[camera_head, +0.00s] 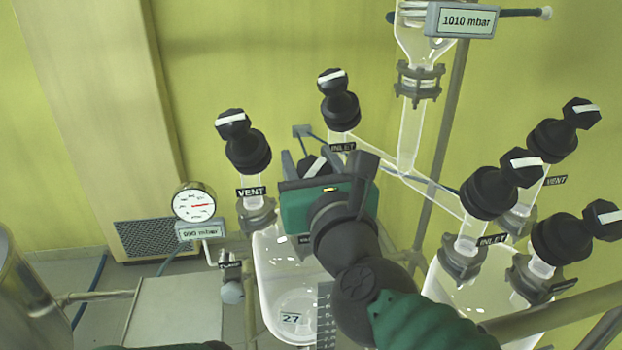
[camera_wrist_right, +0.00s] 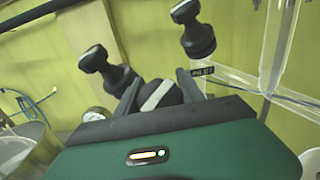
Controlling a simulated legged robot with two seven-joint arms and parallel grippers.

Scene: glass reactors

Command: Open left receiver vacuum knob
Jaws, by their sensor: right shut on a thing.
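The left receiver (camera_head: 270,280) is a clear glass vessel marked 27. Black knobs with white stripes stand on its top: one by a VENT label (camera_head: 248,150), one by an INLET label (camera_head: 340,105). Between them a third black knob (camera_head: 316,166) sits in my right gripper (camera_head: 315,163); its label is mostly hidden behind the gripper. In the right wrist view this knob (camera_wrist_right: 160,94) shows a slanted white stripe between the two fingers, which are shut on it. My left gripper is not in view.
The right receiver's black knobs (camera_head: 492,190) stand close on the right. A round gauge (camera_head: 194,203) with a 990 mbar display (camera_head: 200,231) is at left. A 1010 mbar display (camera_head: 464,20) hangs above near a metal pole (camera_head: 448,110). The VENT and INLET knobs flank my right gripper closely.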

